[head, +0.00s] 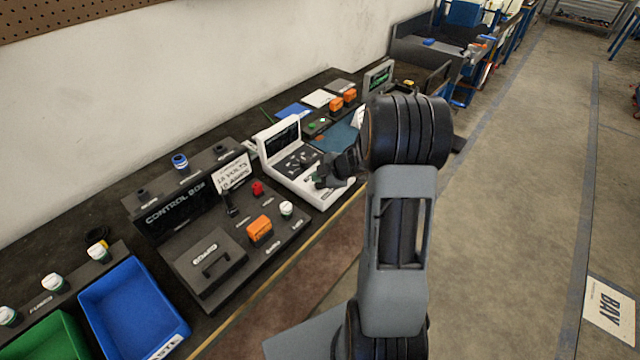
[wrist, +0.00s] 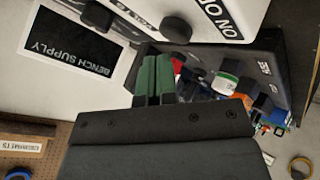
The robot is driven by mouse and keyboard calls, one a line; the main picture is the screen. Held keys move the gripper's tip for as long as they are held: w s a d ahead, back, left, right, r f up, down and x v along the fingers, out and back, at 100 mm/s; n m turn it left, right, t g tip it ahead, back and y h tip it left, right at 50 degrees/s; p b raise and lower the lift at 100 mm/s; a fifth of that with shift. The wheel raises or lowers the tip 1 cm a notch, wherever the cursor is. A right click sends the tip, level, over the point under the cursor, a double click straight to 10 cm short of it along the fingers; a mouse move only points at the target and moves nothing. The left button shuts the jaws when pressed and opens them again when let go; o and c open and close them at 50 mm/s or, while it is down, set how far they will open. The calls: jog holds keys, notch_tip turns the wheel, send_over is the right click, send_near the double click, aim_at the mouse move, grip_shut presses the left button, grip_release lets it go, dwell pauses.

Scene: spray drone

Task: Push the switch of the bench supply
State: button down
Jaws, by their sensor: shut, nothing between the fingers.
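The bench supply (head: 262,146) is a white console with a dark upright screen and black controls, in the middle of the bench in the head view. In the wrist view its white panel (wrist: 205,62) carries a "BENCH SUPPLY" label (wrist: 70,35), dark knobs (wrist: 175,28) and an "ON O..." label (wrist: 220,15), cut off by the frame edge. I cannot clearly pick out the switch itself. My gripper (wrist: 158,62) has its green-faced fingers together and empty, over the panel near a black knob. Contact cannot be told. In the head view my gripper (head: 322,182) covers the console's right part.
A dark control box (head: 165,235) with an orange switch (head: 259,229), red knob and lidded cover stands to the left. A blue bin (head: 133,305) and a green bin (head: 45,340) are nearer. Beyond the supply lies another dark console with orange parts (head: 349,96). Open floor is right.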

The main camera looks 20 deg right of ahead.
aim_at(319, 186)
jog(key=shift+f, duration=0.1)
dwell(0.3)
jog(key=shift+f, duration=0.5)
dwell(0.4)
jog(key=shift+r, duration=0.2)
jog(key=shift+r+p, duration=0.5)
jog(key=shift+p, duration=0.35)
notch_tip(319, 186, up, 6)
jog(key=p, duration=0.6)
jog(key=shift+f, duration=0.1)
